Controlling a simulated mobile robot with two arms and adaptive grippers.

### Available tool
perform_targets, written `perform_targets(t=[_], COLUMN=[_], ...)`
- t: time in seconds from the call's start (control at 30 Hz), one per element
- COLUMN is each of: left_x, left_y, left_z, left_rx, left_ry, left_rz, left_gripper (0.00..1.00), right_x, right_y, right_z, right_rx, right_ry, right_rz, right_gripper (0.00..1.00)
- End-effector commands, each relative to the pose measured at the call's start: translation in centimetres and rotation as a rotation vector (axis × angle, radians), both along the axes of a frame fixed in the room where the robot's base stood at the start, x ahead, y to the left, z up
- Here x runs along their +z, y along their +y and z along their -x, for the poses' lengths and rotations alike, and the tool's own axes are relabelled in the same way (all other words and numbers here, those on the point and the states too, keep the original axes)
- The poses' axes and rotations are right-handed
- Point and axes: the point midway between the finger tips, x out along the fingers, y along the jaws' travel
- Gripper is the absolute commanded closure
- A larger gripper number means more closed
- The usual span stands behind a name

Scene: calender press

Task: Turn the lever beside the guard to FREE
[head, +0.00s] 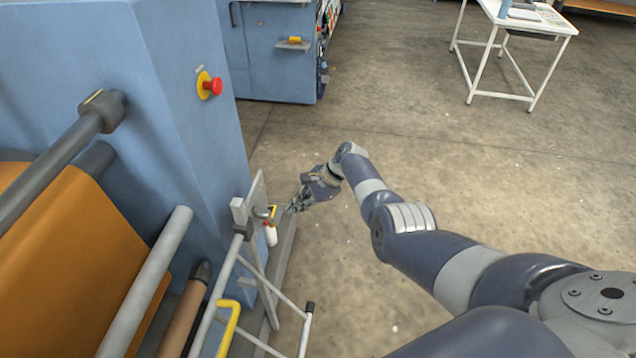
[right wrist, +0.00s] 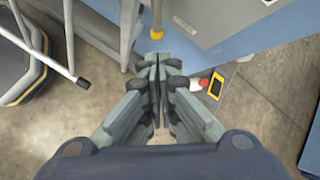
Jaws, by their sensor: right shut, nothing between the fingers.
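The guard is a grey tube frame (head: 225,282) with a yellow handle (head: 231,322), at the blue machine's front. Beside it stands a grey upright plate (head: 258,188) with a small grey lever-like part (head: 262,213). A small white piece with red and yellow by it (head: 271,234) hangs below; a white-and-red piece (right wrist: 203,83) also shows in the right wrist view. I cannot read any FREE mark or the lever's setting. My right gripper (head: 294,207) is shut and empty, just right of the plate; its fingers (right wrist: 156,70) show in the wrist view. Contact is unclear. My left gripper is out of view.
The blue machine (head: 185,130) with a red stop button (head: 214,86), grey rollers (head: 150,270) and an orange sheet (head: 80,240) fills the left. A black-capped bar (head: 310,307) juts out low. A white table (head: 530,28) stands far right. The floor between is open.

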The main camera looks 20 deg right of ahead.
Motion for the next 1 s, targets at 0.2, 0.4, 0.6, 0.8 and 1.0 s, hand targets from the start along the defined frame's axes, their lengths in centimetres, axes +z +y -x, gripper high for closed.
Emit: perform_targets(t=[0.2, 0.4, 0.6, 0.8, 1.0], left_x=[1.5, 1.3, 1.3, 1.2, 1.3], left_y=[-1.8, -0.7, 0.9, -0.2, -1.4], left_z=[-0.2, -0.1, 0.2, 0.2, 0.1], left_rx=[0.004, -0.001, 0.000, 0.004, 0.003], left_ry=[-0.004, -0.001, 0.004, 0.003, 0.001], left_rz=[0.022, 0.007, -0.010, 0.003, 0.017], left_gripper=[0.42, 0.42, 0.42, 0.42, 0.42], right_x=[3.8, 6.1, 7.2, 7.4, 7.4], right_y=[-2.8, -4.7, -5.5, -5.6, -5.6], right_z=[0.7, 1.2, 1.5, 1.5, 1.5], right_rx=[-0.002, -0.002, -0.001, -0.001, -0.001], right_ry=[-0.005, -0.004, -0.002, -0.002, -0.002], right_rz=[0.004, 0.003, 0.003, 0.002, 0.002], right_gripper=[1.00, 1.00, 1.00, 1.00, 1.00])
